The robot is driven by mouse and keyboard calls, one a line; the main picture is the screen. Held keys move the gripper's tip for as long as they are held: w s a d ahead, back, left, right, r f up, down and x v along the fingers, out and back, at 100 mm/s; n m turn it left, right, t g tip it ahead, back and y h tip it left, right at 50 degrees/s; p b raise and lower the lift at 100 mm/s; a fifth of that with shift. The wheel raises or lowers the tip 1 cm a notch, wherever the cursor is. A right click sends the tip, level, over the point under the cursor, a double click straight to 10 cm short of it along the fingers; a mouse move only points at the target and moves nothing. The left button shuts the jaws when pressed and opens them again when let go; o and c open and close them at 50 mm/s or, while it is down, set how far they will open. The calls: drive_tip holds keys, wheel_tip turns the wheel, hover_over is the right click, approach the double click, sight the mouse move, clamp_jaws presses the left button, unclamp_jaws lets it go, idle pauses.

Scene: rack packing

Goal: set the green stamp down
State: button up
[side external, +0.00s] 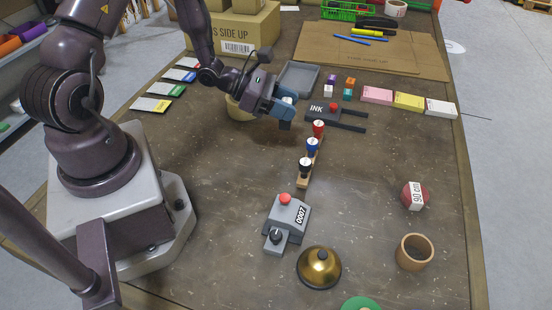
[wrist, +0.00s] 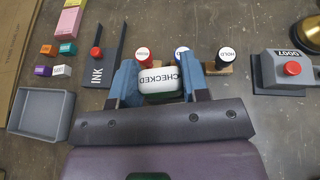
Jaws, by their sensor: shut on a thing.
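The green stamp, with a white top marked CHECKED (wrist: 161,80), is held between the two blue fingers of my gripper (wrist: 160,85); a little dark green shows at its lower edge. In the side view, my gripper (side external: 286,108) is above the table left of the ink pad, and the stamp's pale top (side external: 289,99) shows between the fingers. Its lower part is hidden. The wooden rack (side external: 304,178) holds a red stamp (side external: 318,129), a blue stamp (side external: 312,147) and a black stamp (side external: 305,167), all upright. In the wrist view the rack is just beyond my fingertips.
The ink pad (side external: 318,112) is close to the right of my gripper, with an empty grey tray (side external: 299,78) behind. A tan round pot (side external: 238,110) is partly hidden behind my gripper. A numbering machine (side external: 287,222) and brass bell (side external: 319,268) stand in front.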

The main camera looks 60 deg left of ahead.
drive_tip(key=shift+m+g+h, duration=0.6)
drive_tip(key=shift+m+h, duration=0.3)
drive_tip(key=shift+s+d+f, duration=0.35)
drive_tip(key=shift+s+f, duration=0.3)
drive_tip(key=shift+f, duration=0.65)
drive_tip(key=shift+s+d+f, duration=0.35)
drive_tip(key=shift+s+f, duration=0.3)
drive_tip(key=shift+f, duration=0.7)
drive_tip(key=shift+s+d+f, duration=0.35)
drive_tip(key=shift+s+f, duration=0.3)
drive_tip(key=shift+f, duration=0.65)
drive_tip(key=shift+f, duration=0.1)
drive_tip(key=o, duration=0.9)
